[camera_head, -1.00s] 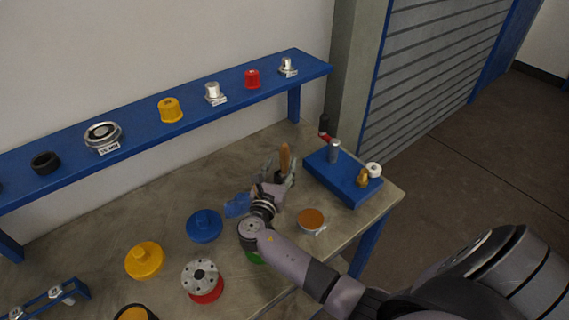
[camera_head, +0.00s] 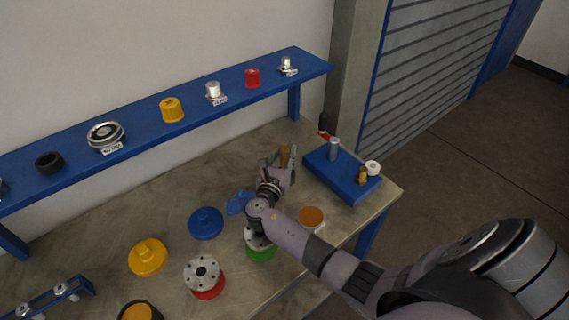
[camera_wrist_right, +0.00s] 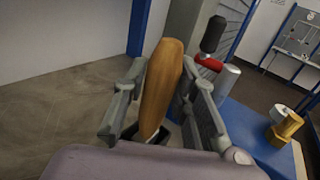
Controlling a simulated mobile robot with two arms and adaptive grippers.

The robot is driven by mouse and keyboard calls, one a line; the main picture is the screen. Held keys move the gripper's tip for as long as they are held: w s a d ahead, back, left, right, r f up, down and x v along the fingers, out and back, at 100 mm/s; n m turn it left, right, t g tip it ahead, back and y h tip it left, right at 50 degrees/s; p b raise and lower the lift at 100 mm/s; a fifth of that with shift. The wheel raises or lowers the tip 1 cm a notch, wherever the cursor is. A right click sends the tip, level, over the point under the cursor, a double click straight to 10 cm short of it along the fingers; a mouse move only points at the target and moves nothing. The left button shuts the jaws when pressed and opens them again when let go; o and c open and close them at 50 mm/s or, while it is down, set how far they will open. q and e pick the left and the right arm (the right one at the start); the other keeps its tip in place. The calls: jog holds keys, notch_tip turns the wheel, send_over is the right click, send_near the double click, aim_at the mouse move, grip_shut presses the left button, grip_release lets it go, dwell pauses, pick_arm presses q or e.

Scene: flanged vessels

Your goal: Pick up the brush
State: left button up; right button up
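The brush shows as an upright orange-brown wooden handle (camera_head: 284,156) near the back right of the workbench. Its handle (camera_wrist_right: 160,88) also fills the middle of the right wrist view; the brush's lower end is hidden. My right gripper (camera_head: 280,161) is at the handle, with one finger on each side of it. In the wrist view the fingertips lie close against the handle's sides, but I cannot tell whether they grip it. My left gripper is not in view.
A blue block (camera_head: 335,180) with metal fittings stands right of the brush. A red tool with a black handle (camera_head: 324,124) is behind it. Blue (camera_head: 205,223), yellow (camera_head: 147,257) and green (camera_head: 262,254) flanged parts lie on the bench (camera_head: 175,200). A blue shelf (camera_head: 135,117) runs behind.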

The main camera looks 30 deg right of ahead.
grip_shut()
jog(key=shift+r, duration=0.2)
